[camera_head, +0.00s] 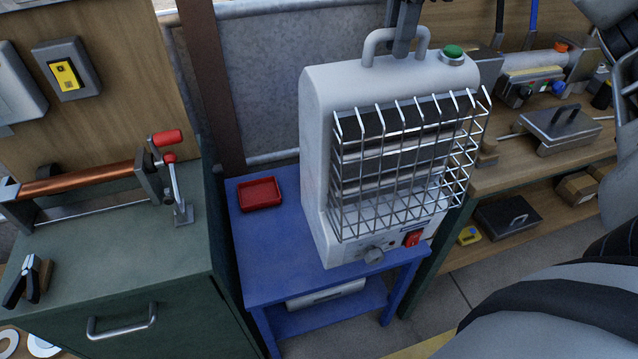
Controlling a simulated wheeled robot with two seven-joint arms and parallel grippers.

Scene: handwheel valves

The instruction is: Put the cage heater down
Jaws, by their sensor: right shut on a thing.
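The cage heater (316,150) is a white upright box with a wire cage on its front, a green button on top, a red switch and a knob low down. My right gripper (402,42) comes in from the top and is shut on the heater's top handle (370,46). The heater is over the small blue table (262,265), covering much of its top. I cannot tell whether its base touches the table. My left gripper is not in view.
A red tray (260,194) sits on the blue table, left of the heater. A green cabinet (130,240) with a clamp and pliers stands at the left. A wooden bench (540,165) with several tools stands at the right. The table's front left is clear.

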